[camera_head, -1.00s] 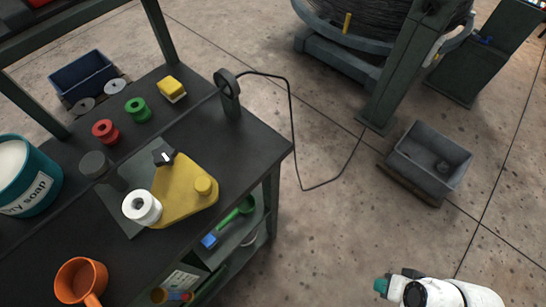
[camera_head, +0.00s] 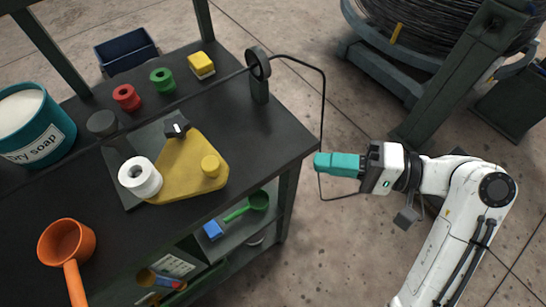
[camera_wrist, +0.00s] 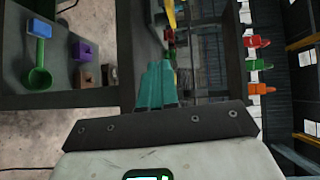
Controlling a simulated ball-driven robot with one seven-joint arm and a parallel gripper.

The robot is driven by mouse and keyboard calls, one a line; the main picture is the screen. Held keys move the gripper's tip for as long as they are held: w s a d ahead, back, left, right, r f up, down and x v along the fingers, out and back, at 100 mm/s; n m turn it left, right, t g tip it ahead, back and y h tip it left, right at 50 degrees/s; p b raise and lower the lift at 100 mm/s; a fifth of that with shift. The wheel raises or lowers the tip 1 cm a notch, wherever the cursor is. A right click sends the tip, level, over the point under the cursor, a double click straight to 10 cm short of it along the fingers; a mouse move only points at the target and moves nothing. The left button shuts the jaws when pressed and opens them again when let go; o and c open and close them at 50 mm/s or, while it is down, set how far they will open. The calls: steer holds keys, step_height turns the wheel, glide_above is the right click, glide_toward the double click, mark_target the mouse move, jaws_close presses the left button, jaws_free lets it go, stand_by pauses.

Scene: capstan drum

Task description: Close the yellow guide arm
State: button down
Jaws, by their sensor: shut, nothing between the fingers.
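The yellow guide arm (camera_head: 184,168) is a flat, roughly triangular plate on the dark workbench. It has a yellow knob (camera_head: 210,166) at its right corner and a black clamp-like handle (camera_head: 176,126) at its far corner. A white roller (camera_head: 140,177) stands at its left corner. My gripper (camera_head: 318,163) has teal fingers, is shut and empty, and is off the right edge of the bench, apart from the guide arm. In the wrist view the teal fingers (camera_wrist: 157,85) are together, and a yellow piece (camera_wrist: 171,18) shows beyond them, partly cut off.
A black wire runs from a post (camera_head: 259,78) at the bench's far right corner. Bare bench lies right of the guide arm.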

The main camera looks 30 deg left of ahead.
steer(key=s+a+r, duration=0.1)
steer(key=a, duration=0.2)
steer(key=s+a+r+n+g, duration=0.1)
steer(key=s+a, duration=0.1)
steer(key=a, duration=0.2)
steer(key=s+a+r+g+p, duration=0.1)
steer(key=a+r, duration=0.1)
steer(key=a, duration=0.1)
steer(key=shift+s+a+y, duration=0.3)
steer(key=shift+s, duration=0.1)
steer(key=shift+s+a+p, duration=0.2)
steer(key=shift+s, duration=0.4)
steer(key=shift+s+a+p, duration=0.2)
steer(key=shift+s, duration=0.35)
steer(key=shift+s+a, duration=0.25)
steer(key=shift+s, duration=0.4)
steer(key=shift+s+p, duration=0.2)
steer(key=shift+p, duration=0.1)
